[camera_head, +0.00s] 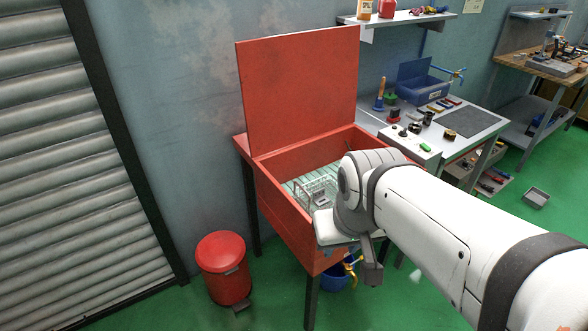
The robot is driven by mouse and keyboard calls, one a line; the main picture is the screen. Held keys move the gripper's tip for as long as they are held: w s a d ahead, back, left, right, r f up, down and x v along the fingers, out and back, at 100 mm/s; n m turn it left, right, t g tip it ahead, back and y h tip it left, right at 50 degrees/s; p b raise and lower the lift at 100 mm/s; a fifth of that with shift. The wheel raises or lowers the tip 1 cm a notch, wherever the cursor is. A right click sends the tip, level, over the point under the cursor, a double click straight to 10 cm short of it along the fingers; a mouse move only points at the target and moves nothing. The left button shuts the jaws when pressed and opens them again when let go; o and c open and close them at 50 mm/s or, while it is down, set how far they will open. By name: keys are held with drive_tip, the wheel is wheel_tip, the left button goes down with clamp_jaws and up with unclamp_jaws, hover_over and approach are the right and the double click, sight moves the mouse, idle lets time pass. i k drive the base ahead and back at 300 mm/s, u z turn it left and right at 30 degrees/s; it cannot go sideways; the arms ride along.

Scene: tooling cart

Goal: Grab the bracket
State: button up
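I cannot make out the bracket for sure. A small grey metal piece (321,199) shows in a wire basket (301,192) inside the open red bin (285,213); it is too small to tell if it is the bracket. My gripper (372,266) hangs at the end of my white arm, over the front right side of the bin, nearer the camera than the basket. One grey finger shows; the rest is hidden by my wrist, so its opening cannot be seen. My arm covers the right part of the bin.
The bin's red lid (299,90) stands raised at the back. A red pedal can (223,268) is on the green floor at left. A bench (487,122) with small parts and a blue toolbox (424,88) is behind. A blue bucket (334,279) sits under the bin.

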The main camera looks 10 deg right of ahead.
sight(318, 198)
drive_tip(key=z, duration=0.05)
drive_tip(key=i, duration=1)
drive_tip(key=u, duration=0.05)
